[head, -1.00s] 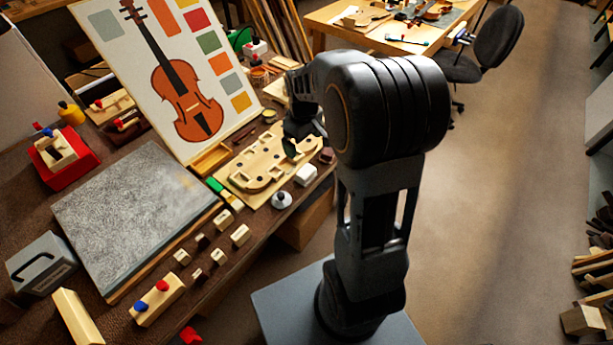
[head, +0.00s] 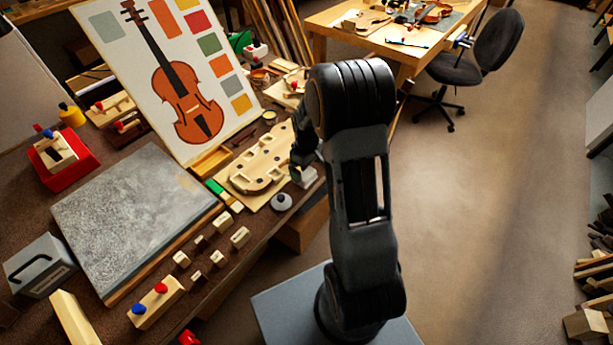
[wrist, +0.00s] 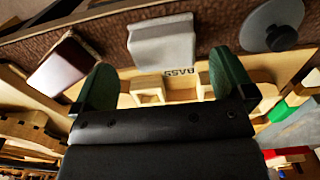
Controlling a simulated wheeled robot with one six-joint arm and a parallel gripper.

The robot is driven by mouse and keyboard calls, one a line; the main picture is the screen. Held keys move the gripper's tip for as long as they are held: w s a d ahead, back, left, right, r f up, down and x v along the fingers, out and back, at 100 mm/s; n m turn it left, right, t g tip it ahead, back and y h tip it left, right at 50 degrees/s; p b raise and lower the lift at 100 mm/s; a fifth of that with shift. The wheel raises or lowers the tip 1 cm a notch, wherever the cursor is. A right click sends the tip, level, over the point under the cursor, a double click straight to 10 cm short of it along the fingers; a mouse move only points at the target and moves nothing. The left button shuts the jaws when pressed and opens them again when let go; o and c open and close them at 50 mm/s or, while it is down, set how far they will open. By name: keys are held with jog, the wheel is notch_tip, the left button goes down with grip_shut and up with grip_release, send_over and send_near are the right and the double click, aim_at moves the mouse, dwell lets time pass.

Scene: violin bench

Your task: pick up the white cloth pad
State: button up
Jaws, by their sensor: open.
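The white cloth pad (wrist: 160,44) lies near the bench edge, pale and block-like. In the head view it (head: 310,178) shows only partly, behind my gripper (head: 303,165). In the wrist view my gripper (wrist: 165,84) is open, its two green fingertips spread on either side of the pad's near end. The pad is ahead of the fingertips and not clasped. Whether the fingers touch it I cannot tell.
A round grey weight with a knob (wrist: 272,32) sits beside the pad, also in the head view (head: 281,201). A dark reddish block (wrist: 62,64) lies on the other side. A wooden violin-shaped form (head: 258,170) lies behind. Several small blocks line the bench front.

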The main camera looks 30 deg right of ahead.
aim_at(306, 173)
jog(key=shift+s+a+f, duration=0.15)
jog(key=shift+f, duration=1.8)
jog(key=c, duration=0.9)
jog(key=shift+r, duration=0.1)
